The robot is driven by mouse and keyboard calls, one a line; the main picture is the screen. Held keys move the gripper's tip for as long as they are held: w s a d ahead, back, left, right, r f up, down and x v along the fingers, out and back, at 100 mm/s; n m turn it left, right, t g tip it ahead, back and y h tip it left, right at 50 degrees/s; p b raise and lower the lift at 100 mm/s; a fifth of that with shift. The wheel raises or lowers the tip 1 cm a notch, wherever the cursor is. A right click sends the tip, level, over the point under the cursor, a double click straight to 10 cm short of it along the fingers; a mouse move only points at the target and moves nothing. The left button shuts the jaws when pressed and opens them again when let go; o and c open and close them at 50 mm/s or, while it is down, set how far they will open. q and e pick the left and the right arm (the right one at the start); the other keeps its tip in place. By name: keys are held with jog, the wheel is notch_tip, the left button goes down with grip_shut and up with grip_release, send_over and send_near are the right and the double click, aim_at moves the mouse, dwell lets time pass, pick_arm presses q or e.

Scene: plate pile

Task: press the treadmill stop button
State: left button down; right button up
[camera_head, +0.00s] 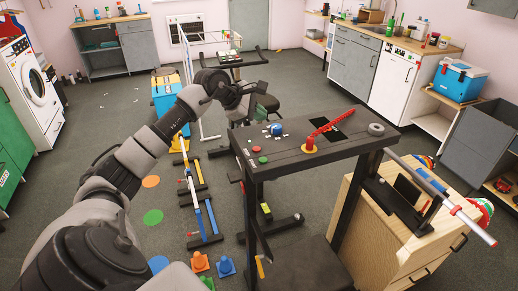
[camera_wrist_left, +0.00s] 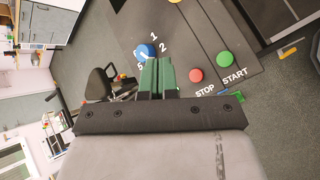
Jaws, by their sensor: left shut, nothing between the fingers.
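The treadmill console (camera_head: 290,152) is a dark panel on posts in the middle of the head view. The red stop button (camera_head: 256,149) is at its left front corner, with the green start button (camera_head: 263,160) just in front. In the left wrist view, the red stop button (camera_wrist_left: 196,75) sits above the word STOP, right of the fingers, and the green start button (camera_wrist_left: 225,58) is beside it. My left gripper (camera_head: 268,104) is shut and empty, behind the console's far left edge. Its green fingers (camera_wrist_left: 157,72) point toward the blue knob and are apart from the red button.
The console also carries a blue knob (camera_head: 276,129), a red lever (camera_head: 330,124) on a yellow base and a grey disc (camera_head: 376,129). A wooden cabinet (camera_head: 385,240) stands at right. Cones (camera_head: 200,262) and weights lie on the floor at left.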

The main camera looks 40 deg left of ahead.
pick_arm(q)
jog(key=shift+s+a+r, duration=0.1)
jog(key=shift+a+r, duration=0.1)
jog(key=shift+a, duration=0.15)
jog(key=shift+f, duration=0.1)
jog(key=b, duration=0.5)
send_over(257, 150)
notch_tip(257, 150, down, 8)
jog(key=shift+a+r, duration=0.1)
jog(key=shift+r, duration=0.05)
jog(key=shift+f, duration=0.5)
jog(key=shift+f+b, duration=0.1)
jog(key=shift+b, duration=0.25)
dwell(1.0)
jog(key=shift+f+b, duration=0.3)
jog(key=shift+b, duration=0.15)
